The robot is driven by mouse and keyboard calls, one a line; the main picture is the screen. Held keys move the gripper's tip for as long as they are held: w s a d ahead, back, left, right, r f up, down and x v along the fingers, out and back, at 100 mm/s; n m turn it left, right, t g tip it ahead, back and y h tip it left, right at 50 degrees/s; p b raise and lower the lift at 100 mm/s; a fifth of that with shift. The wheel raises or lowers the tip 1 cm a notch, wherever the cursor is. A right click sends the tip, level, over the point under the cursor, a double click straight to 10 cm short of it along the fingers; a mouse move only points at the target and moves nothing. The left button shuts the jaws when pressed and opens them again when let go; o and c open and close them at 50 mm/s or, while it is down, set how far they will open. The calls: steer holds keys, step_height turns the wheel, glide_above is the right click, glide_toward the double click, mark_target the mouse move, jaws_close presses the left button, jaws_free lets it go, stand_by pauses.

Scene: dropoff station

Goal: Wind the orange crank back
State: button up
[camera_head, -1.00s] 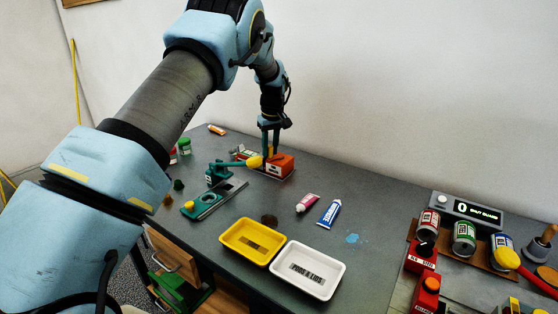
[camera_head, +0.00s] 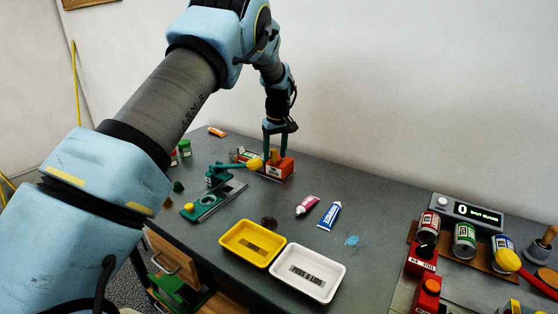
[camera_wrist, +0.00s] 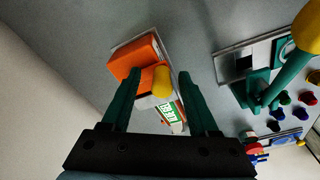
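The orange crank unit (camera_head: 281,169) is an orange box on a pale plate at the far side of the table. It also shows in the wrist view (camera_wrist: 133,62). Its yellow knob (camera_wrist: 162,82) shows beside the box, between my finger lines. My gripper (camera_head: 276,156) points down over the crank unit with its two green fingers apart. In the wrist view my gripper (camera_wrist: 158,73) is open, with a gap on both sides of the knob. I cannot tell whether a finger touches the box. The crank's arm is mostly hidden.
A green lever device with a yellow ball (camera_head: 254,163) stands close left of the crank. A green-and-white box (camera_wrist: 172,115) lies near it. A yellow tray (camera_head: 229,245) and white tray (camera_head: 330,288) stand in front. Two tubes lie right; the table behind them is clear.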

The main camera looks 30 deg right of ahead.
steer(key=shift+r+p, duration=1.75)
steer(key=shift+r, duration=1.25)
steer(key=shift+a, duration=0.1)
